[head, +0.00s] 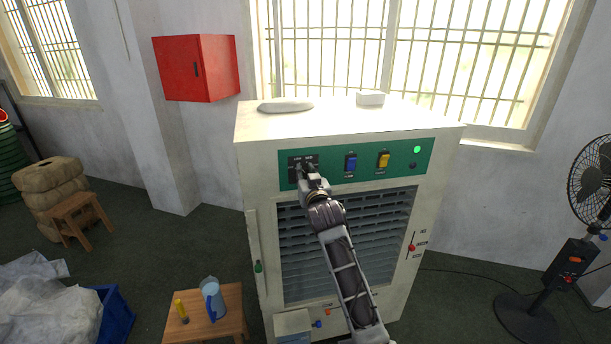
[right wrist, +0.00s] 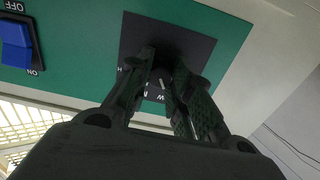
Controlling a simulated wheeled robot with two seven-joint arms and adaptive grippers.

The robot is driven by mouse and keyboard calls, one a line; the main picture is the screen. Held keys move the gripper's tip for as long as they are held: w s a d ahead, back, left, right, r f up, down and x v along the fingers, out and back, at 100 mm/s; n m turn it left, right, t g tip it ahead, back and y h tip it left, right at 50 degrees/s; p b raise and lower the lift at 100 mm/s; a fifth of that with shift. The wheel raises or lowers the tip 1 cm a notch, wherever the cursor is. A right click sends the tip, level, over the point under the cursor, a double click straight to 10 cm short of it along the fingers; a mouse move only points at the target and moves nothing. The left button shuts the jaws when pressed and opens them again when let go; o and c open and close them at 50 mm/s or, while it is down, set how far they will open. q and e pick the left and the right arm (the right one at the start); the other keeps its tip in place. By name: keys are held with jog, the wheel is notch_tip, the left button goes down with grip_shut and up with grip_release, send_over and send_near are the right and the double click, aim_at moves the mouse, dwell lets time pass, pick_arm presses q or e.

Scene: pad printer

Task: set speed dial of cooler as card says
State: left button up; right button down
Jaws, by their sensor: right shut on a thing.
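The cooler (head: 350,120) is a tall cream cabinet with a green control panel (head: 330,163) above its louvres. The speed dial's black plate (head: 295,160) is at the panel's left end; it also shows in the right wrist view (right wrist: 140,30). My right gripper (head: 307,172) reaches up to this plate. In the right wrist view my right gripper (right wrist: 168,68) is shut on the dark dial knob (right wrist: 172,45), one finger on each side. Fingers cover some plate letters, and I cannot tell the dial's setting. I cannot make out a card. My left gripper is not in view.
A blue switch (head: 351,162), a yellow switch (head: 383,160) and a lit green lamp (head: 417,149) are right of the dial. A red-knobbed slider (head: 412,247) is on the cooler's right side. A stool (head: 232,318) with a jug stands front left; a fan (head: 590,190) stands right.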

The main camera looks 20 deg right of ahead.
jog(key=shift+m, duration=0.6)
jog(key=shift+r, duration=0.1)
jog(key=c, duration=1.3)
grip_release()
jog(key=shift+o, duration=0.2)
jog(key=shift+s, duration=0.1)
jog(key=s, duration=1.1)
jog(key=shift+s+a, duration=0.4)
